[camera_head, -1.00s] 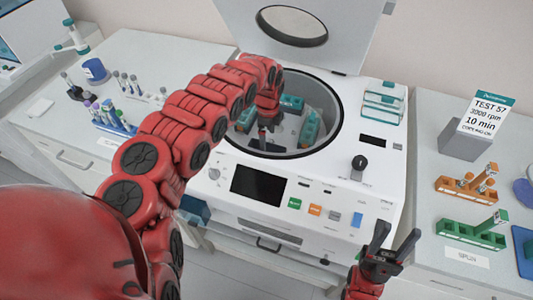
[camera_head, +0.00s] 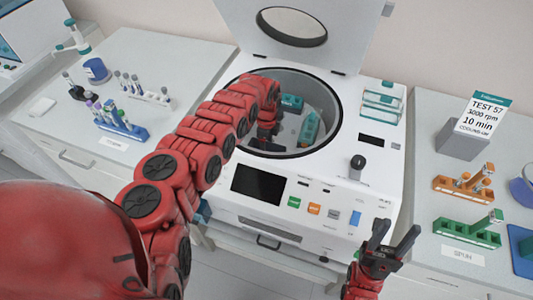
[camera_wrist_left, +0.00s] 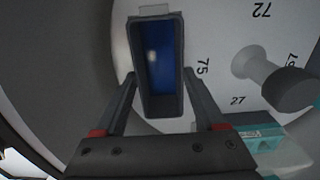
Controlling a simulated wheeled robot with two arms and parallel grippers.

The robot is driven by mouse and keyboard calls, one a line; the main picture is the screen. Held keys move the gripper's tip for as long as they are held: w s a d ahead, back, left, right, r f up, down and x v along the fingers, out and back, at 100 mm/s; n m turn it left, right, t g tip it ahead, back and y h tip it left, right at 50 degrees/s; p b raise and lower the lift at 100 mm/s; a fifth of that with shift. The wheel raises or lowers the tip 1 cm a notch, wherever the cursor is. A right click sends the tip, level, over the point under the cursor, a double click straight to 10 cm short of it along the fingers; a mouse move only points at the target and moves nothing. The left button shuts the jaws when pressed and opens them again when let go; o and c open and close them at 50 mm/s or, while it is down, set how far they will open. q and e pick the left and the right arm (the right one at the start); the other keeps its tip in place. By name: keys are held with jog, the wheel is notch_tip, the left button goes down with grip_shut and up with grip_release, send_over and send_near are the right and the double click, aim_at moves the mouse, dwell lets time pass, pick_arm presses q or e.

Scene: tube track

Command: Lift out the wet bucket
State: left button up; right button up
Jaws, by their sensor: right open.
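The open white centrifuge (camera_head: 345,175) stands in the middle of the head view. My left gripper (camera_head: 266,140) reaches down into its bowl, its fingertips partly hidden by my arm. In the left wrist view a dark, narrow bucket (camera_wrist_left: 178,85) with a shiny blue inside lies between the fingers of my left gripper (camera_wrist_left: 159,76). The fingers are close along its two sides; I cannot tell if they press on it. Two teal-topped buckets (camera_head: 291,102) (camera_head: 310,126) also sit in the bowl. My right gripper (camera_head: 396,231) is open and empty in front of the centrifuge.
The raised lid (camera_head: 340,45) stands behind the bowl. A grey knob (camera_wrist_left: 285,85) rises from the numbered rotor. Tube racks stand on the left bench (camera_head: 122,128) and on the right bench, orange (camera_head: 463,190) and green (camera_head: 467,233). A sign (camera_head: 485,118) stands at right.

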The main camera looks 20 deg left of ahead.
pick_arm(q)
jog(key=c, duration=0.6)
jog(key=shift+r, duration=0.1)
jog(key=shift+w+r, duration=0.15)
jog(key=shift+r, duration=0.7)
notch_tip(320, 180, up, 8)
jog(key=shift+r+b, duration=0.1)
jog(key=shift+b, duration=0.85)
jog(key=shift+r+p, duration=2.2)
jog(key=shift+r, duration=1.3)
